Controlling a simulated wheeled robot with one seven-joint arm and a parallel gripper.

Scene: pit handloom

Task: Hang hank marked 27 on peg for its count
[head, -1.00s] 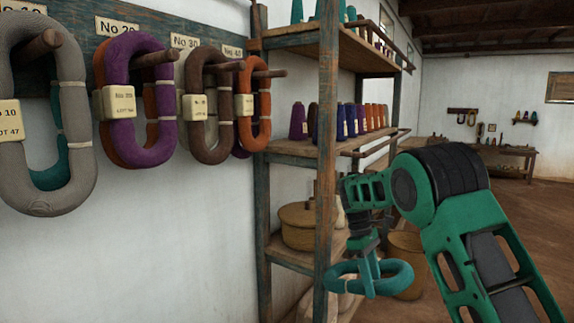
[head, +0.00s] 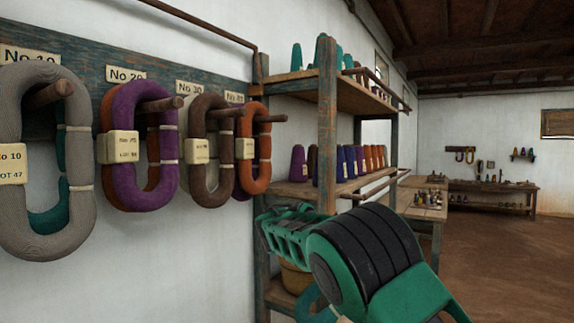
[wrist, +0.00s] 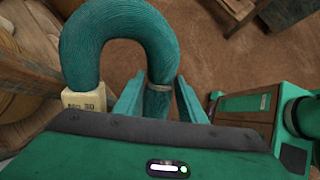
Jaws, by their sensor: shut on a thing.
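My gripper (wrist: 159,92) is shut on one strand of a teal hank (wrist: 118,28) in the wrist view. A pale tag (wrist: 84,101) hangs on the hank's other strand; I cannot read its number surely. In the head view my arm hides the gripper and most of the hank; a bit of teal (head: 308,302) shows at the bottom. On the wall a blue rail holds pegs labelled No 10 (head: 50,94), No 20 (head: 162,104), No 30 (head: 228,113) and a last one (head: 270,118), its label hard to read. Each peg carries hanks.
A wooden shelf unit (head: 327,130) with yarn cones stands right of the pegs, close behind my arm. A basket (head: 296,278) sits on its low shelf. Workbenches (head: 490,190) stand farther back. The brown floor (head: 500,260) at right is clear.

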